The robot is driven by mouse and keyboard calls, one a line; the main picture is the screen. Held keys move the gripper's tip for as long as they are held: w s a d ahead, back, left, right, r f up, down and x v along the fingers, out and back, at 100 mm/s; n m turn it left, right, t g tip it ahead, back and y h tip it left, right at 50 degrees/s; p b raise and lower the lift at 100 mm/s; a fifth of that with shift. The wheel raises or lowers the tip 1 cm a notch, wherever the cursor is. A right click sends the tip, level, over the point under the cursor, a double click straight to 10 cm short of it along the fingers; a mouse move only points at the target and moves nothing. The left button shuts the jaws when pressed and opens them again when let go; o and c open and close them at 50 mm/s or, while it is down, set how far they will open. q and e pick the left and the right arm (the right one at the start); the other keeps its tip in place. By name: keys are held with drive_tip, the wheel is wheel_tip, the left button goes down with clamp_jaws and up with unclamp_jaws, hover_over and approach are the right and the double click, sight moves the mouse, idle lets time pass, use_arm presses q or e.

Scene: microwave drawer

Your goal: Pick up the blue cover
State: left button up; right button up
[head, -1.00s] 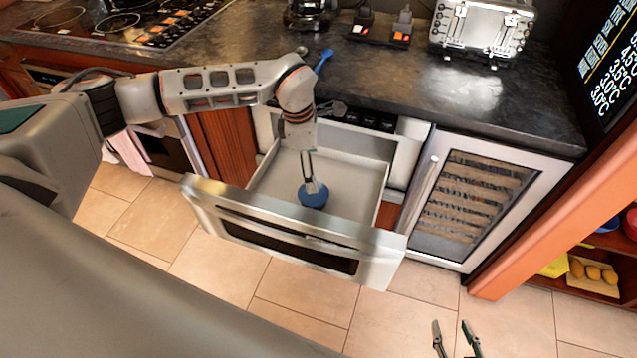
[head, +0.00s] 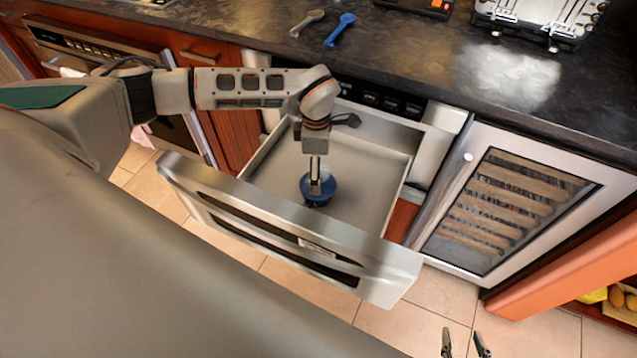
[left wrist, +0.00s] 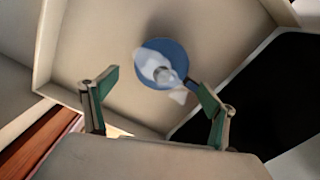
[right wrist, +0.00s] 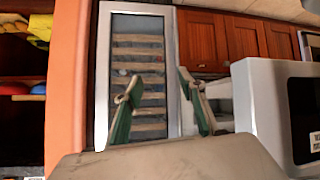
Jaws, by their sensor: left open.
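The blue cover (head: 327,190) is a round blue disc inside the open drawer (head: 260,222). In the left wrist view the blue cover (left wrist: 172,54) lies against the pale drawer floor, with a whitish, partly clear piece on its middle. My left gripper (head: 315,184) points down into the drawer over the cover and hides part of it. My right gripper (head: 462,340) is open and empty, low in front of the cabinets.
A dark object (head: 346,120) is at the drawer's back. A blue utensil (head: 341,29) and a grey one (head: 306,23) lie on the counter (head: 420,62) above. A glass-fronted cooler (head: 500,205) stands right of the drawer. The tiled floor (head: 440,300) is clear.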

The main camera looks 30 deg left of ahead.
use_arm(q)
drive_tip(key=f, duration=0.4)
drive_tip(key=shift+d+f+b, duration=0.15)
drive_tip(key=shift+d+b, duration=0.05)
drive_tip(key=shift+b, duration=0.15)
